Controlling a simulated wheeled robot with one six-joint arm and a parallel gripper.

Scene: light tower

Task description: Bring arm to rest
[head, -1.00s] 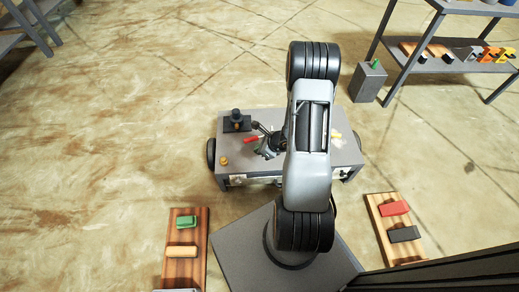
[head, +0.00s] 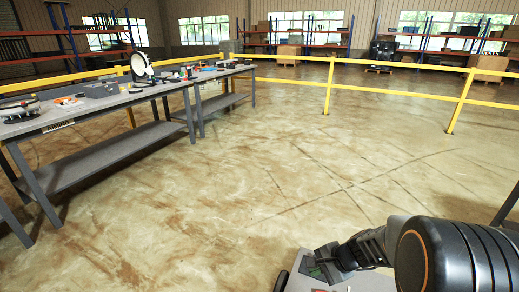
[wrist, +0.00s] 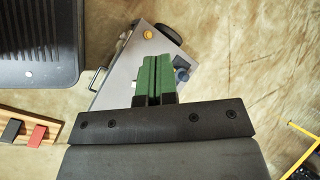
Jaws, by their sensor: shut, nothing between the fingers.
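My gripper (wrist: 156,80) shows in the wrist view with its two green fingers side by side, shut and empty. In the head view my arm reaches in from the lower right corner. I cannot tell the gap between gripper and cart.
In the wrist view a wooden board (wrist: 20,114) with red and black blocks lies at left. In the head view, workbenches (head: 110,153) with tools stand at left. A yellow railing (head: 390,92) runs across the back. The middle floor is clear.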

